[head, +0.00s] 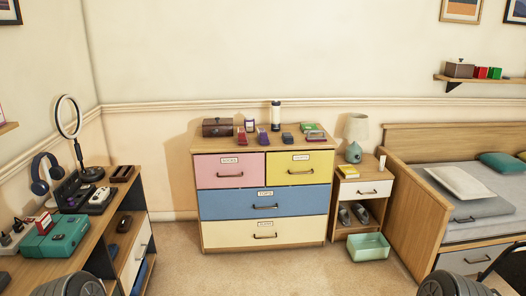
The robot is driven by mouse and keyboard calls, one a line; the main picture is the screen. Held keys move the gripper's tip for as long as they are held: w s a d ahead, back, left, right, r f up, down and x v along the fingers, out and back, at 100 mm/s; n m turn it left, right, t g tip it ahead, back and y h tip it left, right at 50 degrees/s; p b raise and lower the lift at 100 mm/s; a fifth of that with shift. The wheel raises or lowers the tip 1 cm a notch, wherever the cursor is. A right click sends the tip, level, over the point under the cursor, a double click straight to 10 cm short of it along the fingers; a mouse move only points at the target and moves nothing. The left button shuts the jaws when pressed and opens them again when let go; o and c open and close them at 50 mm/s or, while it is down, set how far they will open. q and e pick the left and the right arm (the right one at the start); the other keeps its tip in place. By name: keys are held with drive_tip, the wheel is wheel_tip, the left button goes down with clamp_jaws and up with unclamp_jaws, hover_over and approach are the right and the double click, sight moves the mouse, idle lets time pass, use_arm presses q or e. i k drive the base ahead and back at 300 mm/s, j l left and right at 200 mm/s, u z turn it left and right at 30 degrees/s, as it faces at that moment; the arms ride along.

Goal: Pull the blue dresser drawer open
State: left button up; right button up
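The blue drawer (240,204) is the wide middle drawer of the wooden dresser (328,240) against the far wall. It looks shut, flush with the dresser front. Its dark bar handle (266,208) is near the middle of its face, with a small white label (265,193) above it. A pink drawer (212,170) and a yellow drawer (312,165) sit side by side above it, and a cream drawer (235,236) is below; these look shut too. Neither gripper shows in the head view; only dark rounded parts of my arms appear at the bottom corners.
A desk (106,240) with headphones (46,174) and a ring lamp (70,118) stands at left. A nightstand (342,192), a green bin (367,247) and a bed (400,200) are at right. Carpet (260,272) before the dresser is clear.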

sight(267, 202)
drive_tip(key=i+z, duration=0.2)
drive_tip(key=i, duration=0.3)
drive_tip(key=i+z, duration=0.15)
drive_tip(key=i, duration=0.35)
drive_tip(key=i+j+z, duration=0.2)
drive_tip(key=i, duration=0.3)
drive_tip(key=i+j+z, duration=0.15)
drive_tip(key=i, duration=0.35)
drive_tip(key=i+l+u, duration=0.1)
drive_tip(key=i, duration=0.35)
drive_tip(key=i+l+u, duration=0.1)
drive_tip(key=i+l, duration=0.15)
drive_tip(key=i, duration=0.2)
drive_tip(key=i+l+u, duration=0.1)
drive_tip(key=i+l, duration=0.15)
drive_tip(key=i, duration=0.2)
drive_tip(key=i+l+u, duration=0.55)
drive_tip(key=i+l, duration=0.1)
drive_tip(key=l, duration=0.05)
